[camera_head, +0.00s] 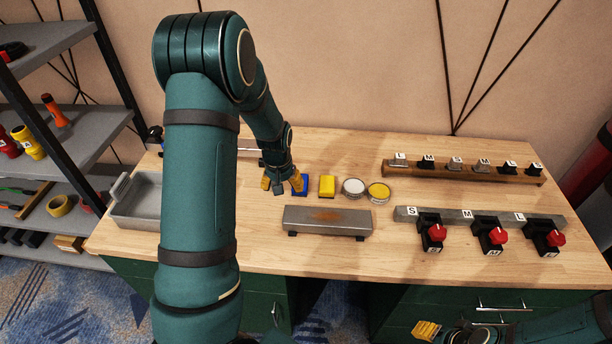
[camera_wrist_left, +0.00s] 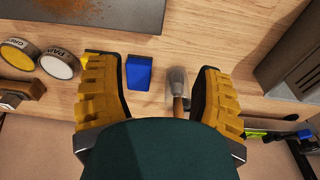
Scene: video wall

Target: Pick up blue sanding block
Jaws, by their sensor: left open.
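The blue sanding block (camera_head: 300,184) lies on the wooden workbench, left of a yellow block (camera_head: 327,186). In the left wrist view the blue sanding block (camera_wrist_left: 139,72) shows between my left gripper's yellow fingers, nearer the left finger. My left gripper (camera_head: 281,184) is open and sits just left of the block in the head view; its spread fingers also show in the left wrist view (camera_wrist_left: 158,92). Nothing is held between them. My right gripper (camera_head: 427,330) is low at the front, beyond the bench's front edge; its jaw opening is unclear.
A rust-marked metal plate (camera_head: 328,221) stands in front of the block. Two round tins (camera_head: 353,187) sit to the right. A grey tray (camera_head: 138,204) is at the left. A brush-like tool (camera_wrist_left: 177,83) lies beside the block.

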